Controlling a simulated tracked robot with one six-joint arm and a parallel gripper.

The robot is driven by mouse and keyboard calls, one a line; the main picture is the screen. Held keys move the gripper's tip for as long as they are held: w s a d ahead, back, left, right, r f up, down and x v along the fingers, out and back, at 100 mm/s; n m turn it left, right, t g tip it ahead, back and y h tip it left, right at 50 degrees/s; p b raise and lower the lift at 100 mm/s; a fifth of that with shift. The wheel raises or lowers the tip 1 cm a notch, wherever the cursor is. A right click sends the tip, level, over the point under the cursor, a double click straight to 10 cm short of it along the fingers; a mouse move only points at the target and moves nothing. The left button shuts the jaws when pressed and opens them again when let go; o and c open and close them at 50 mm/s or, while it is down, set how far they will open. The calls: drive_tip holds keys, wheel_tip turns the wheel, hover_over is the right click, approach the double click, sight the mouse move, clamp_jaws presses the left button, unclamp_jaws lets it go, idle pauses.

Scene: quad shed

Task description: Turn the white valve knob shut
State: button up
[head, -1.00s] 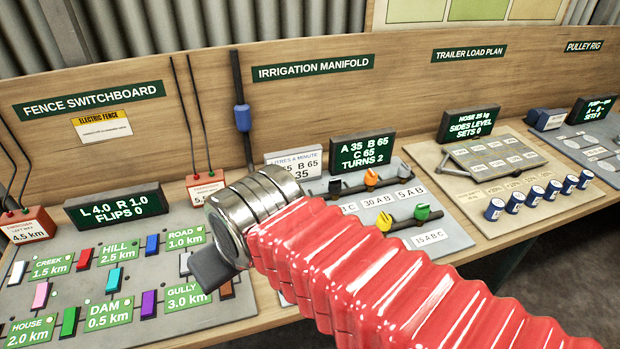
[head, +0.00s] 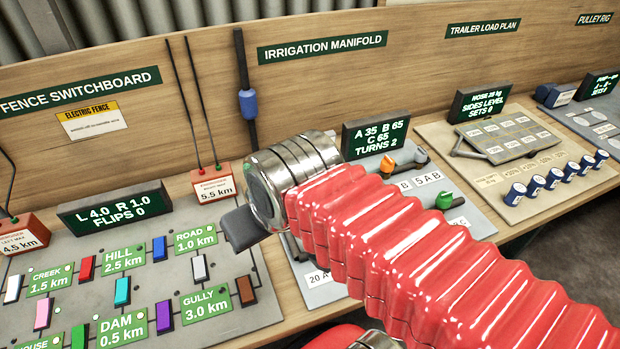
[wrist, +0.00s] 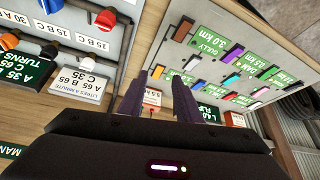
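In the head view my arm hides the white knob; the orange knob (head: 388,161) and a green knob (head: 443,201) show. My gripper (wrist: 158,97) has its two dark fingers apart with nothing between them. They point toward the bench, to the right of the white knob in the wrist view.
A red knob (wrist: 105,18) and a blue knob (wrist: 50,5) also sit on the manifold. The manifold display (head: 376,134) reads A 35, B 65, C 65, TURNS 2. The fence switchboard (head: 225,318) with coloured switches lies left.

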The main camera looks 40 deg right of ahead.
drive_tip(key=o, duration=0.5)
drive_tip(key=shift+w+d+r, duration=0.2)
drive_tip(key=shift+w+d, duration=0.05)
drive_tip(key=shift+w, duration=0.15)
drive_tip(key=shift+c, duration=0.2)
drive_tip(key=w+d+n+g, duration=0.2)
drive_tip(key=w+d+n, duration=0.1)
drive_tip(key=w+d, duration=0.5)
drive_tip(key=w+d+f+n+g, duration=0.1)
drive_tip(key=w+d+n+g, duration=0.2)
drive_tip(key=w+d, duration=0.5)
drive_tip(key=d, duration=0.6)
drive_tip(key=shift+d+f+g, duration=0.25)
drive_tip(key=shift+d+g, duration=0.05)
drive_tip(key=shift+f, duration=0.1)
wheel_tip(320, 180, down, 14)
drive_tip(key=shift+r, duration=0.2)
